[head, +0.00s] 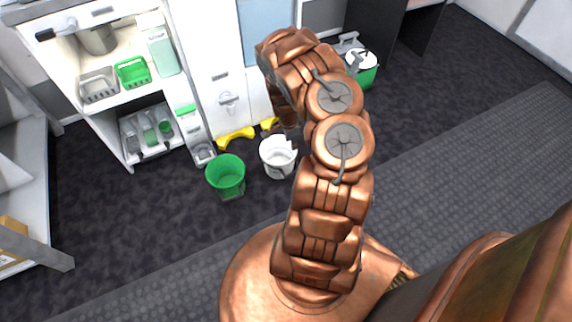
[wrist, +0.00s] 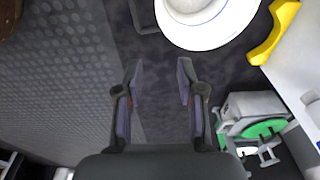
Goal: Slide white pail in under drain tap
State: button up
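The white pail (head: 278,158) stands on the dark floor in front of the white cabinet, right of a green pail (head: 226,176). In the wrist view the white pail (wrist: 205,22) is at the top, cut by the frame edge. My gripper (wrist: 158,75) is open and empty, its fingertips apart from the pail and below it in the picture. In the head view my gripper is hidden behind my arm. A pale tap-like fitting (head: 228,98) is on the cabinet front above the floor; I cannot tell for certain that it is the drain tap.
Yellow feet (head: 235,137) stick out at the cabinet base, near the white pail; one shows in the wrist view (wrist: 275,32). A green-and-white container (head: 362,66) stands on the right, with a grey fitting above it. The floor in front of the pails is clear.

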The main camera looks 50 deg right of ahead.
aim_at(286, 167)
jog(key=f+m+b, duration=0.1)
jog(key=f, duration=0.3)
jog(key=a+f, duration=0.1)
jog(key=f, duration=0.2)
jog(key=w+a+f+m+t+b, duration=0.1)
jog(key=f, duration=0.3)
jog(key=shift+f+m+y+b, duration=0.3)
jog(key=shift+y, duration=0.1)
jog(key=f+b, duration=0.4)
jog(key=f, duration=0.1)
jog(key=f+b, duration=0.2)
jog(key=shift+w+d+f, duration=0.2)
jog(key=shift+w+f, duration=0.05)
jog(key=shift+f, duration=0.1)
grip_shut()
